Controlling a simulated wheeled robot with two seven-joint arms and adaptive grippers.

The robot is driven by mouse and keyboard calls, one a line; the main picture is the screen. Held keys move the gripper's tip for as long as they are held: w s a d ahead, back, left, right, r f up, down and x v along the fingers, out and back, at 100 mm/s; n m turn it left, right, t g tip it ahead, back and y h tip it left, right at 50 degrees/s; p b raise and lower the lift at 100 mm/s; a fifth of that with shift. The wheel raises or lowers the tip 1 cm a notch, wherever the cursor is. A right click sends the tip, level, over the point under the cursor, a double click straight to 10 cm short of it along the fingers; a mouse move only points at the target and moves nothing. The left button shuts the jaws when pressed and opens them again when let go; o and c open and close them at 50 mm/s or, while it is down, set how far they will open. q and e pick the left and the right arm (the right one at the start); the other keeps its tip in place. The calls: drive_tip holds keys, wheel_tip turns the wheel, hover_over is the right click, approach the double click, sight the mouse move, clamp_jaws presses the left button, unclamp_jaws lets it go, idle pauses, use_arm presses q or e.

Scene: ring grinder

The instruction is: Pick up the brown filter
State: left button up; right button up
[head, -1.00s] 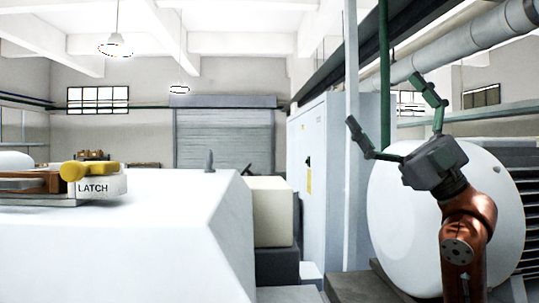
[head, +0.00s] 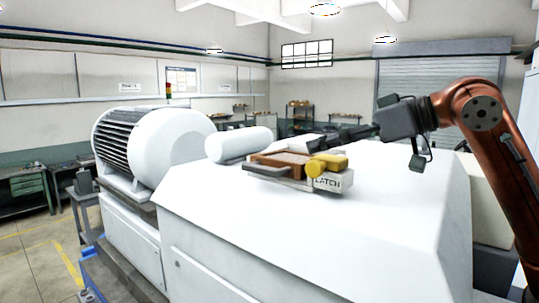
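The brown filter (head: 278,159) appears to be the flat brown piece seated in a low holder on top of the white machine housing. A yellow latch (head: 327,164) lies at its right end, above a white block marked LATCH (head: 333,182). My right gripper (head: 366,154) comes in from the right, its fingers spread wide and empty. It appears behind and to the right of the latch, and its far finger reaches left behind the holder in the picture. Whether it touches anything there cannot be told. My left gripper is out of view.
A white cylinder (head: 239,145) lies on the housing (head: 300,230) left of the filter. A large motor-like drum (head: 165,150) stands further left. The housing's front top surface is clear. Green drawers (head: 28,186) stand at the far left.

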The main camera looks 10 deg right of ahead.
sight(292, 156)
drive_tip(key=shift+w+a+f, duration=0.15)
drive_tip(key=shift+w+f, duration=0.05)
drive_tip(key=p+x, duration=0.1)
drive_tip(key=x, duration=0.2)
drive_tip(key=shift+w+a, duration=0.1)
drive_tip(key=shift+w, duration=0.1)
drive_tip(key=shift+p+x, duration=0.75)
drive_tip(key=shift+x, duration=0.45)
drive_tip(key=shift+w+a+f, duration=0.2)
drive_tip(key=shift+a+f, duration=0.1)
drive_tip(key=shift+a, duration=0.2)
drive_tip(key=shift+w+a+f, duration=0.15)
drive_tip(key=shift+w, duration=0.05)
drive_tip(key=shift+s, duration=0.1)
drive_tip(key=c, duration=1.1)
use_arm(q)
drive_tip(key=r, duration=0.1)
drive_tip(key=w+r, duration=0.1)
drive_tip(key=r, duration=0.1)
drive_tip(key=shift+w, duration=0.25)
use_arm(e)
drive_tip(key=shift+c, duration=1)
drive_tip(key=shift+r, duration=0.25)
